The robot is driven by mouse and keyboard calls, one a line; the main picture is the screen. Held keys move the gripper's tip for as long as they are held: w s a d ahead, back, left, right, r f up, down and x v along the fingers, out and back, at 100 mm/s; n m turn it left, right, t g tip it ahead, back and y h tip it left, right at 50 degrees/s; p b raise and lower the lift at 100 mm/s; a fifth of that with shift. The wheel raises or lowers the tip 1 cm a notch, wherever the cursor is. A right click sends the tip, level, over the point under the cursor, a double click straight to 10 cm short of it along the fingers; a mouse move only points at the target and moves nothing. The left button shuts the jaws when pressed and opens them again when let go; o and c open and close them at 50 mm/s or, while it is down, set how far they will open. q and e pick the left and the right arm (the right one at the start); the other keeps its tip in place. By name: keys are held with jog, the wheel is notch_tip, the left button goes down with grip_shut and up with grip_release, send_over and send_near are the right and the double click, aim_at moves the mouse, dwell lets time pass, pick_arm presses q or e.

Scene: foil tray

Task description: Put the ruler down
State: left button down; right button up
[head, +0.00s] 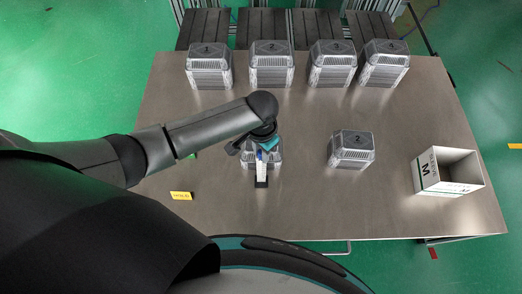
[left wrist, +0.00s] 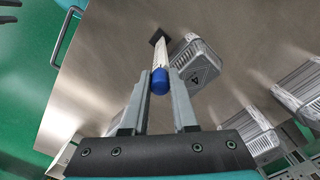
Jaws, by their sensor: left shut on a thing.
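The task's ruler seems to be a narrow white piece (head: 262,171) with a blue end and a black square end. In the left wrist view the white length (left wrist: 158,58) runs away from the blue rounded end, which sits between my fingers. My left gripper (head: 264,154) is shut on it near the blue end, over the near middle of the table. It also shows in the left wrist view (left wrist: 161,82). The black end points towards the table's front edge; I cannot tell whether it touches the table. My right gripper is not in view.
A lidded foil tray (head: 276,160) stands right behind the held piece, partly hidden. Another (head: 351,150) stands to its right. Several lidded stacks (head: 271,68) line the back edge. An open white box (head: 432,174) is at the right, a yellow label (head: 181,196) at the left. The front middle is bare.

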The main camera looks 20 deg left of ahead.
pick_arm(q)
jog(key=c, duration=0.7)
grip_release()
notch_tip(320, 180, up, 12)
jog(key=p, duration=0.3)
jog(key=shift+r+p, duration=0.15)
jog(key=shift+p, duration=0.15)
